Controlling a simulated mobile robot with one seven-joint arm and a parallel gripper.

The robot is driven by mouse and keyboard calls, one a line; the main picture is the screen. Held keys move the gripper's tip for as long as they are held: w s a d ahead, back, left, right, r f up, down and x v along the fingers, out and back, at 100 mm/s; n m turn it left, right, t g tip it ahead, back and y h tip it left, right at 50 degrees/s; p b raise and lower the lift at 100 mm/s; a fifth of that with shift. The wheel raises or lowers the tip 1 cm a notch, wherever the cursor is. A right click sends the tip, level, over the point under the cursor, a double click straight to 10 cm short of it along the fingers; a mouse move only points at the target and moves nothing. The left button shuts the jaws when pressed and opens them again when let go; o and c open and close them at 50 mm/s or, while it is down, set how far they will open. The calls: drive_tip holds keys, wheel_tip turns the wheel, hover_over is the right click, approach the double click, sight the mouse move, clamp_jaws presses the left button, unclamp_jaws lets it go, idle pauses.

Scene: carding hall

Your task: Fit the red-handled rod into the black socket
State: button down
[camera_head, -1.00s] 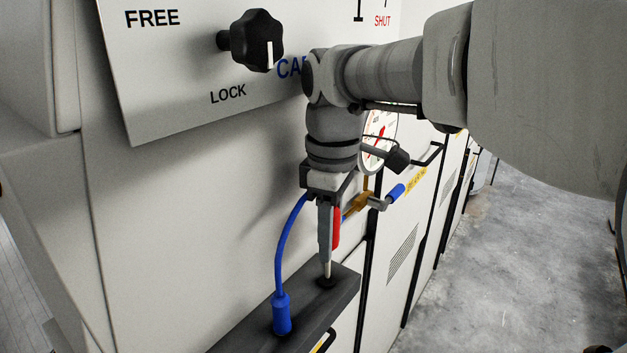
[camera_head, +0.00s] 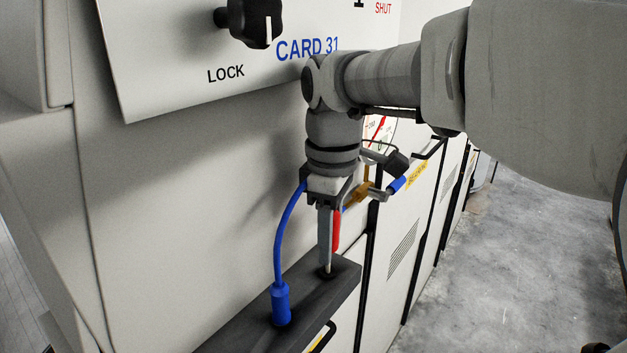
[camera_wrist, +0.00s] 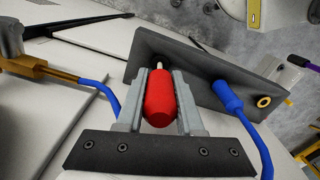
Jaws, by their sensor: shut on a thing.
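My gripper (camera_head: 328,238) points down above a dark shelf (camera_head: 300,300) and is shut on the red-handled rod. The red handle (camera_head: 336,231) shows beside the grey finger, and in the wrist view (camera_wrist: 160,98) it sits between both fingers. The rod's pale metal shaft (camera_head: 327,264) reaches down to the black socket (camera_head: 326,274) in the shelf top. The rod looks about upright, with its lower end at the socket's mouth. How deep the tip sits is hidden. In the wrist view the shaft (camera_wrist: 158,66) meets the shelf behind the handle.
A blue plug (camera_head: 281,303) with a curved blue cable stands in the same shelf, left of the rod. A brass valve (camera_head: 358,196) with a blue-ended lever and a gauge (camera_head: 378,130) lie behind the gripper. A black knob (camera_head: 254,22) is on the panel above. Open floor lies right.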

drive_tip(key=shift+f+b, duration=0.55)
drive_tip(key=shift+f, duration=0.35)
drive_tip(key=shift+c, duration=2.3)
unclamp_jaws()
wheel_tip(320, 180, up, 12)
drive_tip(key=shift+p, duration=0.4)
drive_tip(key=s+d+f+m+t, duration=0.5)
drive_tip(key=s+d+f+m, duration=0.5)
drive_tip(key=s+f+m, duration=0.2)
wheel_tip(320, 180, down, 2)
drive_tip(key=shift+s+d+f+m+t, duration=0.15)
drive_tip(key=shift+d+m+t, duration=0.15)
drive_tip(key=shift+m, duration=0.4)
